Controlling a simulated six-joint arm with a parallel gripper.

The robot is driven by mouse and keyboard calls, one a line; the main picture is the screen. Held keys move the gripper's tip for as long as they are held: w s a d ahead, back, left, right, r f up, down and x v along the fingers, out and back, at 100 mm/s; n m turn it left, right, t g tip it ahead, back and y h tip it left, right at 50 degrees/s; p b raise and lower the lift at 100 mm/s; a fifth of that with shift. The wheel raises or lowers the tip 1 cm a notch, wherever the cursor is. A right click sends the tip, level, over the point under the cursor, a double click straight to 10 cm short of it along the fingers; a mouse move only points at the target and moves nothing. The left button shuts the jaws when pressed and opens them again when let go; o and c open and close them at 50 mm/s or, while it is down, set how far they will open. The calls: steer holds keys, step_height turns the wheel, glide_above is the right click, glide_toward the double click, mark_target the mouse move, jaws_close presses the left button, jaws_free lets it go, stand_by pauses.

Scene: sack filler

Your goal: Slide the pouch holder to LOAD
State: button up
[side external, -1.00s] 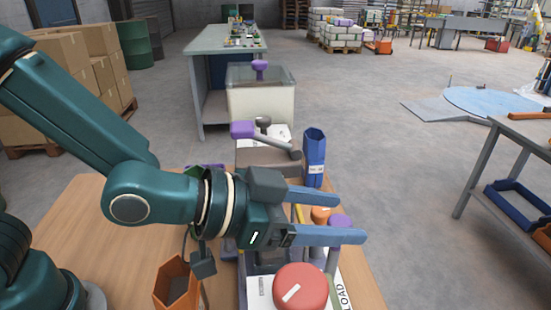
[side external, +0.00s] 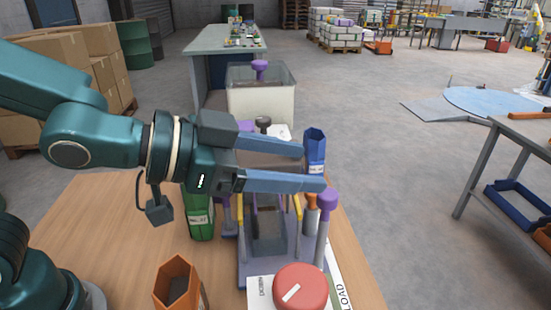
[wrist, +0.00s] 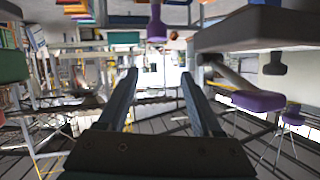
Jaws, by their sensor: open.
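What looks like the pouch holder is a grey and purple frame (side external: 268,230) with yellow side bars, standing on the wooden table. A post with a purple knob (side external: 327,200) rises at its right side. The LOAD label (side external: 340,296) lies at the near right end of the unit. My gripper (side external: 313,167) is open and empty, its fingers pointing right above the frame. The near fingertip is close to the purple knob; I cannot tell whether they touch. In the wrist view, nothing lies between the fingers (wrist: 157,80).
A red round button (side external: 300,288) stands at the near end. A green container (side external: 199,215) and an orange hexagonal cup (side external: 178,285) stand left of the unit. A blue hexagonal container (side external: 315,145) is behind it. The table's left part (side external: 95,215) is clear.

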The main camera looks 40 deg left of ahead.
steer(key=s+a+r, duration=0.2)
steer(key=s+r, duration=0.2)
steer(key=r, duration=0.1)
steer(key=s+a+f+n+g+y, duration=0.6)
steer(key=a+f, duration=0.5)
steer(key=a, duration=0.2)
steer(key=s+n+y, duration=0.1)
steer(key=s, duration=0.1)
steer(key=shift+s+a+f+n, duration=0.25)
steer(key=shift+s+a+n, duration=0.1)
steer(key=shift+s+n, duration=0.05)
